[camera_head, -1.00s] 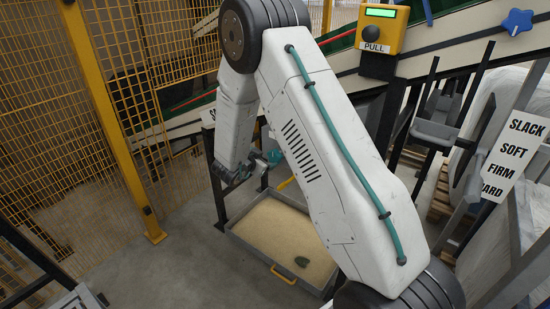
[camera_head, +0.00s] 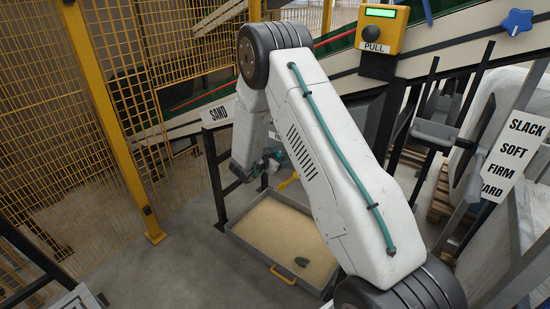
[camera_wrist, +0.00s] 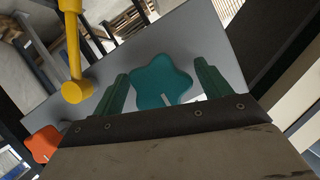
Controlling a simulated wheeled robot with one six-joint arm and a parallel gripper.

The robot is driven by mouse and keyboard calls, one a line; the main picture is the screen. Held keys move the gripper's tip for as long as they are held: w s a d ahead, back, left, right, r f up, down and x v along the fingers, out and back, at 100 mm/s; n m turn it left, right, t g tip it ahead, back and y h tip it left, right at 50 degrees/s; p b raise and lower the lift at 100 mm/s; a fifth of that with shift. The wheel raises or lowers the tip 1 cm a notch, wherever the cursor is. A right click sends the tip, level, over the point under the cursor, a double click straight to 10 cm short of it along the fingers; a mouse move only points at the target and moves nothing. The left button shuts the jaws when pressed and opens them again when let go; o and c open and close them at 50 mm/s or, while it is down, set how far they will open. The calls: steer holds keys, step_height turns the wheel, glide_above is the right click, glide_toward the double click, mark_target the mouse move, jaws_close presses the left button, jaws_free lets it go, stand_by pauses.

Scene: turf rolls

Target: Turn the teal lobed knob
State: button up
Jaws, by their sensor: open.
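The teal lobed knob (camera_wrist: 160,78) sits on a grey plate (camera_wrist: 225,50) in the middle of the wrist view. It has rounded lobes and a short white mark near its lower edge. My gripper (camera_wrist: 161,72) is open, with one green finger left of the knob and one right of it. Gaps show between both fingers and the knob in the picture; depth is hard to tell.
The wrist view shows a yellow ball-ended lever (camera_wrist: 75,88) and an orange knob (camera_wrist: 45,143) at the left.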

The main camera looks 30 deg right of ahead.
steer(key=c, duration=1)
steer(key=m+t, duration=0.2)
steer(key=m, duration=0.1)
steer(key=shift+m, duration=0.3)
steer(key=m+t, duration=0.2)
steer(key=m, duration=0.1)
steer(key=shift+m, duration=0.3)
steer(key=m+t, duration=0.1)
steer(key=m, duration=0.2)
steer(key=shift+a+t+h, duration=0.1)
steer(key=shift+t+h, duration=0.2)
steer(key=shift+t, duration=0.1)
steer(key=m+h, duration=0.1)
steer(key=m, duration=0.2)
steer(key=shift+t, duration=0.4)
steer(key=m+h, duration=0.1)
steer(key=m, duration=0.2)
steer(key=m+h, duration=0.2)
steer(key=m, duration=0.2)
steer(key=shift+m, duration=0.3)
